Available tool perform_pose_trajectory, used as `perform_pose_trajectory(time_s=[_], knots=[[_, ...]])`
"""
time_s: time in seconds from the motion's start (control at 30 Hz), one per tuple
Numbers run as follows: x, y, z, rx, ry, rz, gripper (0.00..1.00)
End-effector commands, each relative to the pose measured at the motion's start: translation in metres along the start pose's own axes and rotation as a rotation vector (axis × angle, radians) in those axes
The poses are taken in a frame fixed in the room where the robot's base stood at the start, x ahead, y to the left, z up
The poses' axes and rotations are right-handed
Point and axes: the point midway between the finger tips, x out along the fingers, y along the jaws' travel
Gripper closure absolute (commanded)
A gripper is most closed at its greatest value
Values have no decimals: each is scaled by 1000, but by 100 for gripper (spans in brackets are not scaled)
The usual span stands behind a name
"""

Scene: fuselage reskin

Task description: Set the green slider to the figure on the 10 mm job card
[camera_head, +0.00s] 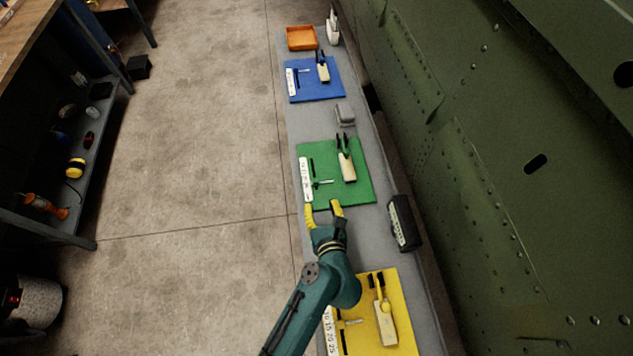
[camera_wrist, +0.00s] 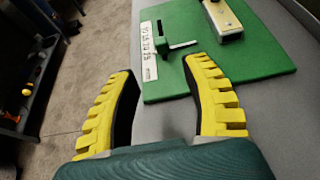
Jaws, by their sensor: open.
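The green board (camera_head: 350,191) lies on the long grey bench; it also shows in the wrist view (camera_wrist: 257,62). A white scale strip (camera_head: 306,180) with figures runs beside the slot; the figures are too small to read surely. My gripper (camera_head: 323,208) is open and empty at the near left corner of the green board, its yellow fingers apart from the slider. I cannot make out a 10 mm job card.
A blue board (camera_head: 325,85) lies farther off, a yellow board (camera_head: 385,325) nearer. A dark box (camera_head: 403,222) and a grey block (camera_head: 344,114) sit on the bench (camera_head: 378,228). The green fuselage (camera_head: 470,120) rises at right.

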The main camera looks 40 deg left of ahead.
Motion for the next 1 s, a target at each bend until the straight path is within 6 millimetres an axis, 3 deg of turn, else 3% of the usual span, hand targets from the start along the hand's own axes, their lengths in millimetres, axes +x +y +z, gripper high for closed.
perform_pose_trajectory(time_s=[0.2,0.43,0.6,0.87,1.0], knots=[[57,0,-2,-4,-1,2,52],[102,0,-1,-3,-1,0,52],[114,0,0,-3,0,-1,52],[114,-1,0,-2,0,-2,53],[114,-1,0,-2,0,-2,80]])
